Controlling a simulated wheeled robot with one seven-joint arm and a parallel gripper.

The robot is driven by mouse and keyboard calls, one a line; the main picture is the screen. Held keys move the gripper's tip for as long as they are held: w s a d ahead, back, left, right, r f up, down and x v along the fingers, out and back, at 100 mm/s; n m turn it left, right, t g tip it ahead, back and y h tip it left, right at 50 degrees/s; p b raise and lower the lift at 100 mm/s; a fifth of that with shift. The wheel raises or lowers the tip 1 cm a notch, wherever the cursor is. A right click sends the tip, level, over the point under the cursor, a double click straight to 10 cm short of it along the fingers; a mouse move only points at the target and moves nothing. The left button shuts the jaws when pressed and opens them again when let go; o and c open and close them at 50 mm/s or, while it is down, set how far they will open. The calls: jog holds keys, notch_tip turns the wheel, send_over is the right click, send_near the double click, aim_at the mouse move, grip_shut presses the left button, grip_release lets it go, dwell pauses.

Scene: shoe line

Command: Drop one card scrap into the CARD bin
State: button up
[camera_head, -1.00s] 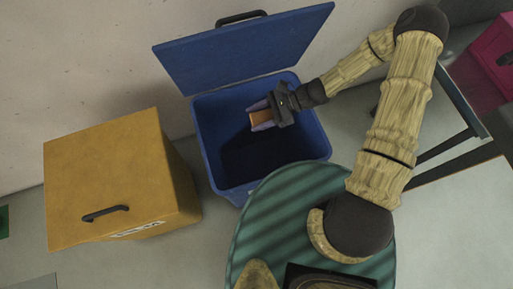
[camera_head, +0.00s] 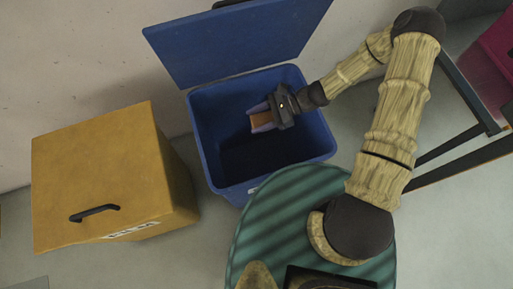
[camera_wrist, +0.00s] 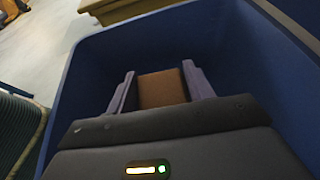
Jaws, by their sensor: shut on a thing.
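A blue bin (camera_head: 213,150) stands against the wall with its lid (camera_head: 240,40) raised; its label is too small to read. My gripper (camera_head: 259,121) is over the bin's opening, inside the rim as seen from above. Its two fingers are shut on a brown card scrap (camera_head: 266,118). In the wrist view the scrap (camera_wrist: 162,89) sits between the two grey fingers, with the blue bin walls (camera_wrist: 255,60) around. The bin floor is dark, and I cannot tell what lies on it.
A yellow bin (camera_head: 100,180) with a closed lid and black handle stands left of the blue bin. A dark-framed table (camera_head: 465,140) is at the right, with a magenta bin (camera_head: 495,65) behind it.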

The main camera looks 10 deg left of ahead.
jog(key=o, duration=1)
jog(key=shift+o, duration=0.2)
jog(key=p+v, duration=0.1)
jog(key=v, duration=1.6)
jog(key=shift+d+r+p, duration=0.15)
jog(key=shift+d+p, duration=0.05)
jog(key=shift+p, duration=0.15)
